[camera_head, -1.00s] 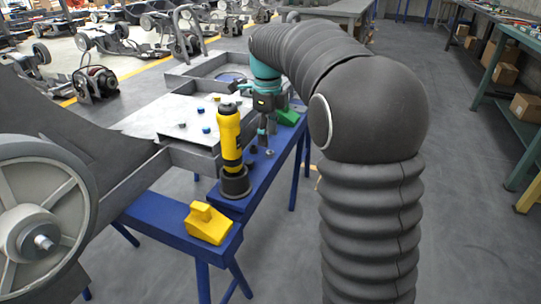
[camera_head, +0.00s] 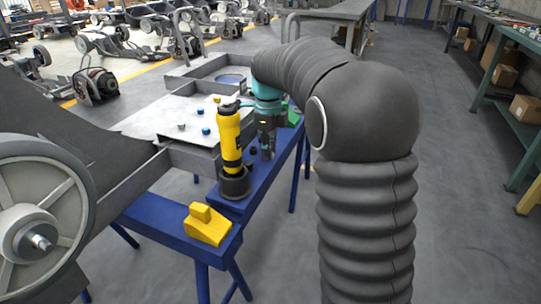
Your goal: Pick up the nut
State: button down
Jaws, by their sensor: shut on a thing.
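My gripper (camera_head: 267,153) points down over the narrow blue bench, right of the yellow and black power tool. Its fingers are close together, shut on a small nut. The nut is too small and too covered by the fingertips to make out. Another small dark piece (camera_head: 253,150) lies on the bench just left of the fingers, apart from them.
The yellow tool (camera_head: 230,140) stands upright in a dark round holder (camera_head: 234,184). A yellow wedge block (camera_head: 207,226) sits on the near bench end. Left is a metal chassis plate (camera_head: 165,116) with small coloured pieces. A large wheel (camera_head: 40,215) is near left.

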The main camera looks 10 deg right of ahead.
jog(key=shift+r, duration=0.45)
notch_tip(320, 180, up, 4)
jog(key=shift+d+f+p, duration=0.1)
jog(key=shift+f+p, duration=0.05)
jog(key=shift+p, duration=0.15)
jog(key=s+d+r, duration=0.6)
jog(key=s+d, duration=0.1)
jog(key=s, duration=0.2)
jog(key=shift+r, duration=0.25)
jog(key=shift+s+d, duration=0.1)
